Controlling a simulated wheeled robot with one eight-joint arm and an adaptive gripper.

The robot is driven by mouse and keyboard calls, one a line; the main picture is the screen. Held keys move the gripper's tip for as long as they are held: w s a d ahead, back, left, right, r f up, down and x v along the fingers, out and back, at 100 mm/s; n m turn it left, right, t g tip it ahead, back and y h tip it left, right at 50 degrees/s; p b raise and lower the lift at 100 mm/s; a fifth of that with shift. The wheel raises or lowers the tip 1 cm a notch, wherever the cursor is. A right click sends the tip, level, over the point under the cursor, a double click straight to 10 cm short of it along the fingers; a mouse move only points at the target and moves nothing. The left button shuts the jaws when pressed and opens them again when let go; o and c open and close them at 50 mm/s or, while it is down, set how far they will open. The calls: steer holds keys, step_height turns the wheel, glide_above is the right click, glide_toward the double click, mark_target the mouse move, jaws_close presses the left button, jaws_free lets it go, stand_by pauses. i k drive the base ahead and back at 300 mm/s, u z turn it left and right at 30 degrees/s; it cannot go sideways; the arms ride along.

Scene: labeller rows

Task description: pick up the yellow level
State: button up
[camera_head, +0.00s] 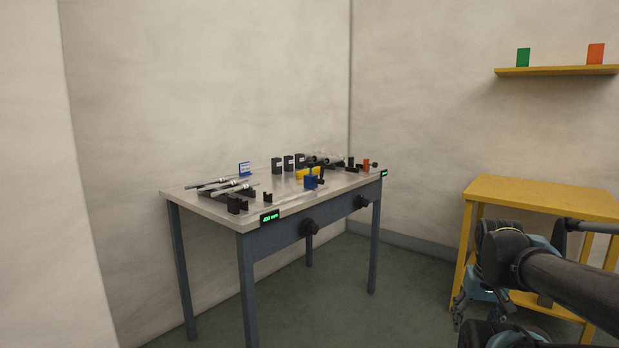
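A small yellow block-like object (301,174), which looks like the yellow level, lies on the metal-topped table (185,197). A blue part (310,183) stands just in front of it and partly hides it. My arm shows at the lower right, well away from the table. My gripper (457,313) seems to hang low near the yellow stand, far to the right of the level. Its fingers are too small and partly hidden to tell if they are open.
A yellow stand (540,195) is at right, under a wall shelf (550,71). Floor between is clear.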

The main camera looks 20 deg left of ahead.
mark_target(300, 174)
steer(key=u, duration=0.65)
steer(key=i, duration=0.95)
steer(key=u, duration=0.5)
steer(key=i, duration=1)
steer(key=z, duration=0.8)
steer(key=i, duration=0.4)
steer(key=z, duration=0.35)
